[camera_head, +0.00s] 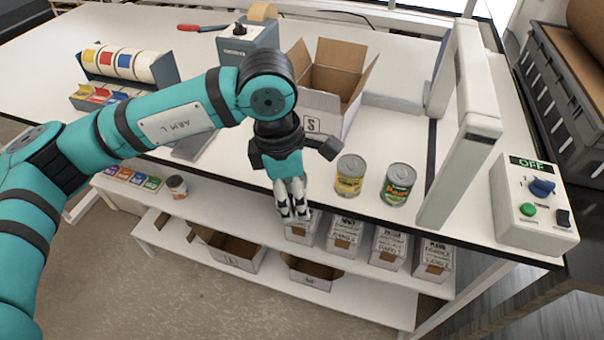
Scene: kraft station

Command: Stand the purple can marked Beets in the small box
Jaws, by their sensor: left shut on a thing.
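The small box (318,116), brown inside with white outer walls and an S on its front, stands open on the white table. My left gripper (293,212) is in front of the table's near edge, fingers pointing down over the shelf below. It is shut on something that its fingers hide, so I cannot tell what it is. A yellow-labelled can (350,178) and a green-labelled can (397,188) stand upright on the table, right of the gripper. I see no clearly purple can marked Beets. My right gripper is not in view.
Several small white cartons (342,236) stand on the shelf below the table, and open boxes (232,250) sit lower down. A small can (177,186) stands at the shelf's left. A white frame (463,135) rises at right, near a control box (533,209) reading OFF.

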